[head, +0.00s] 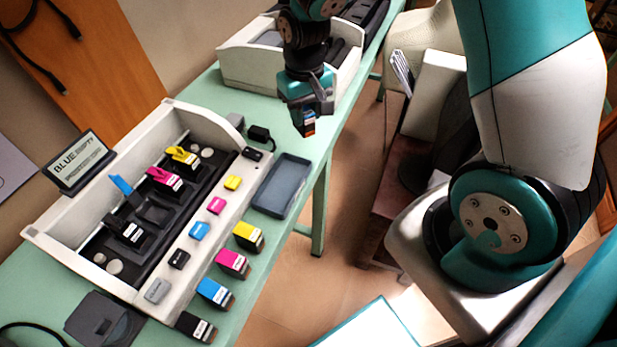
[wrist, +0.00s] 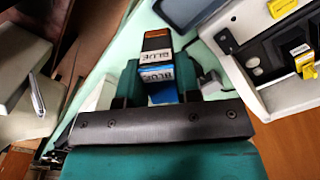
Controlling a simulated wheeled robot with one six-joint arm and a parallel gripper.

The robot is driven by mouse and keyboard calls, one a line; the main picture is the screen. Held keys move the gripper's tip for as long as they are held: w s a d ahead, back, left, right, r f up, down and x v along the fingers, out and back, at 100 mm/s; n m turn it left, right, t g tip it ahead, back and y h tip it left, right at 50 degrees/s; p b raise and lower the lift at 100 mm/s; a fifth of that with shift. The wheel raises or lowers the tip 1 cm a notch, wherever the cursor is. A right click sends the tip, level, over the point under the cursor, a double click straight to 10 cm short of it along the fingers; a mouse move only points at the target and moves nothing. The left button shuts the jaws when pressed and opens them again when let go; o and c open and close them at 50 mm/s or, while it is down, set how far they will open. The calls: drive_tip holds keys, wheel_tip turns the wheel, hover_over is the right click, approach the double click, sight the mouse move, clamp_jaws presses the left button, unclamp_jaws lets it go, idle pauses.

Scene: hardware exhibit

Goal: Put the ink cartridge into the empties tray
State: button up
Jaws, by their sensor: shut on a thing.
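My gripper (head: 306,104) is shut on an ink cartridge (head: 309,126), held in the air beyond the tray, near the table's right edge. In the wrist view the cartridge (wrist: 158,65) sits between the fingers of my gripper (wrist: 158,88); it has a blue and white label reading BLUE and a dark end with an orange patch. The empties tray (head: 281,186), shallow and dark grey, lies on the green table right of the printer; its inside looks empty. Part of the tray (wrist: 192,12) shows at the top of the wrist view.
The open printer (head: 195,112) holds yellow, magenta and black cartridges; one slot beside the raised blue lever (head: 121,185) is vacant. A sign (head: 78,162) reads BLUE EMPTY. Several cartridges, including a blue one (head: 214,293), stand along the table's front. A white bin (head: 262,62) stands behind my gripper.

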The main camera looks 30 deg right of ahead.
drive_tip(key=s+a+r+m+b, duration=0.1)
drive_tip(key=s+a+r+b, duration=0.2)
drive_tip(key=a+r+b, duration=0.35)
drive_tip(key=shift+m, duration=0.3)
drive_tip(key=f, duration=1.2)
drive_tip(key=a+f+p, duration=0.1)
drive_tip(key=f, duration=0.5)
drive_tip(key=shift+w+f, duration=0.2)
drive_tip(key=shift+f, duration=0.15)
drive_tip(key=shift+f, duration=0.1)
drive_tip(key=o, duration=0.9)
wheel_tip(320, 180, up, 12)
drive_tip(key=s+a+r+n+y, duration=0.1)
drive_tip(key=s+r+n, duration=0.2)
drive_tip(key=s, duration=0.3)
drive_tip(key=s+a+r+n+y, duration=0.1)
drive_tip(key=s+a+r+n, duration=0.1)
drive_tip(key=s, duration=0.4)
drive_tip(key=s+a+r+n+y, duration=0.1)
drive_tip(key=s+r+n+y, duration=0.1)
drive_tip(key=s+r+n, duration=0.2)
drive_tip(key=shift+s+a+r, duration=0.2)
drive_tip(key=shift+s+r, duration=0.25)
drive_tip(key=shift+s, duration=0.05)
drive_tip(key=shift+s+a+r, duration=0.2)
drive_tip(key=shift+s+r, duration=0.2)
drive_tip(key=shift+s, duration=0.1)
